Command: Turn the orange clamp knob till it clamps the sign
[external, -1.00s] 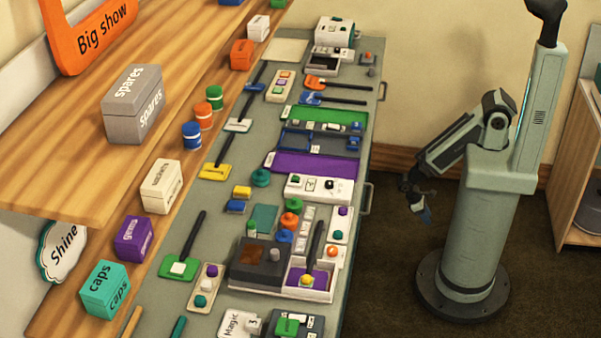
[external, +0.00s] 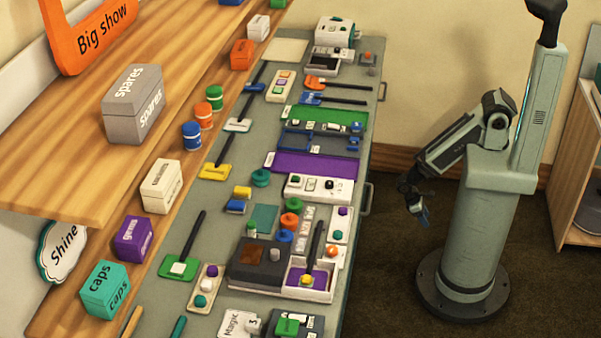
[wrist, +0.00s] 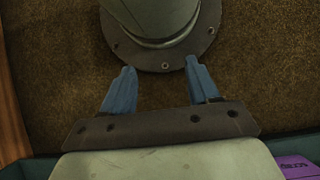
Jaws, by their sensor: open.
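Several signs show in the external view: an orange-framed "Big show" sign (external: 100,30) at the upper left and a white "Shine" sign (external: 62,246) at the lower left. A round orange knob-like piece (external: 292,205) stands on the bench beside green and blue ones. A smaller orange knob (external: 331,251) sits on a white plate near it. I cannot tell which is the clamp knob, and no clamp shows clearly. My gripper (external: 422,216) hangs beside my base, over the floor, well right of the bench. In the wrist view its blue fingers (wrist: 158,84) are apart with nothing between them.
The grey-green bench (external: 225,225) is crowded with switches, panels and tools. A wooden shelf (external: 60,175) with a grey "spares" box (external: 133,104) overhangs its left side. The floor (external: 385,270) between bench and base is clear. A purple item (wrist: 294,167) shows at the wrist view's corner.

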